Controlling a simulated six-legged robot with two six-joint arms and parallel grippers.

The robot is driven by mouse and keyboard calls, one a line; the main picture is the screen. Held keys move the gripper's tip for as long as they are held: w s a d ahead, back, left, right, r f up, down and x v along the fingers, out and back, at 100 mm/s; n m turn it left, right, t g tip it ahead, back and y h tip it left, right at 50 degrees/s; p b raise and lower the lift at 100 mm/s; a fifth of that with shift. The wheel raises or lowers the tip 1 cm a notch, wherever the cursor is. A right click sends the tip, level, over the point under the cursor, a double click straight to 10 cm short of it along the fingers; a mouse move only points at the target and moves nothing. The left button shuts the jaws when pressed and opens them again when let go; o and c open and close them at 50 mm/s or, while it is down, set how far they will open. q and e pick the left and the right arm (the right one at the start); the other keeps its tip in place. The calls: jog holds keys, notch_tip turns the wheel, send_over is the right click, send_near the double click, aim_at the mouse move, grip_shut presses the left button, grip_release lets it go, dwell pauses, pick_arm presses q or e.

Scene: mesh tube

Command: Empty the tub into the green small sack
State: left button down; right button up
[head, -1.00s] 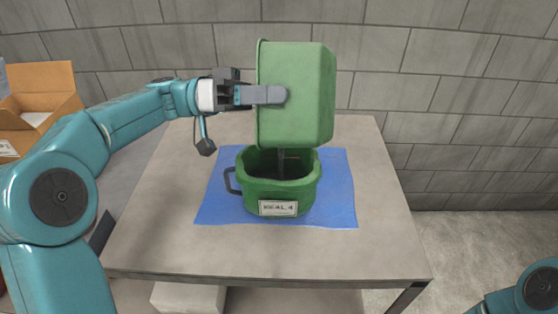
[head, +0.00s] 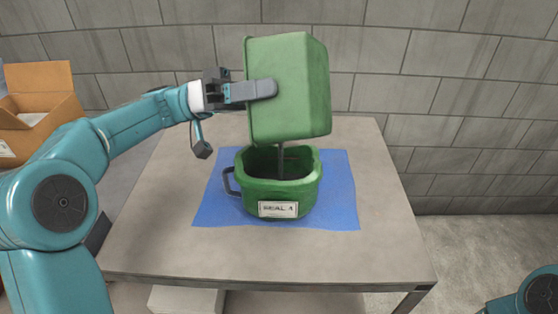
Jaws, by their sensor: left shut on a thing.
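The green tub (head: 290,90) is tipped on its side above the table, its base facing right. My left gripper (head: 262,89) is shut on the tub's side. The green small sack (head: 292,194) stands open below it, with a dark handle on its left and a white label on its front. A thin dark strand (head: 281,160) shows between the tub's lower edge and the sack's mouth. The tub's inside and the sack's bottom are hidden. My right gripper is out of view; only a bit of that arm shows at the lower right.
The sack stands on a blue mat (head: 338,200) on a grey table (head: 385,240). The table is clear around the mat. An open cardboard box (head: 45,115) stands at the far left. A grey block wall (head: 450,80) rises behind.

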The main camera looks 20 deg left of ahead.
pick_arm(q)
jog(key=shift+a+f+h+b, duration=0.15)
jog(key=shift+a+h+b, duration=0.35)
jog(key=shift+a+b, duration=0.1)
jog(key=a+h+b, duration=0.1)
jog(key=b, duration=0.1)
jog(key=a+f+h+b, duration=0.1)
jog(key=a+b, duration=0.1)
jog(key=a+h+b, duration=0.1)
jog(key=shift+w+a+f+n+t+h+b, duration=0.1)
jog(key=shift+a+f+n+t+h+b, duration=0.05)
jog(key=shift+f+n+t+h+b, duration=0.2)
dwell(0.3)
dwell(0.6)
